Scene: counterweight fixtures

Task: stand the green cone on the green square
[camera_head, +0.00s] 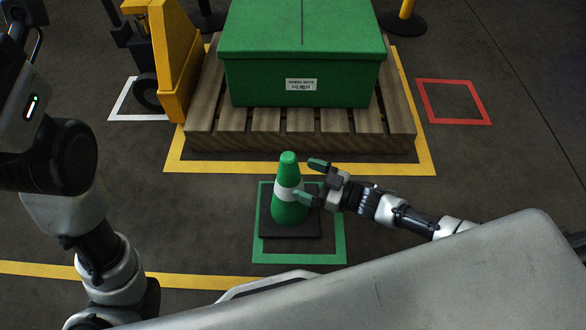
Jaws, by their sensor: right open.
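The green cone (288,207) has a white band and a dark square base (290,229). It stands upright on the floor within the green square (298,258), a taped outline. The base lies inside the outline, close to its left side. My right gripper (309,180) reaches in from the right at the height of the cone's upper half. Its two green-tipped fingers are open. I cannot tell whether a finger touches the cone. My left arm shows at the left, but its gripper is not visible.
A green box (302,55) sits on a wooden pallet (270,142) behind the cone, inside a yellow taped outline (300,169). A yellow pallet jack (172,60) stands at the left. A red square (453,101) and a white square (125,116) are empty or partly covered floor outlines.

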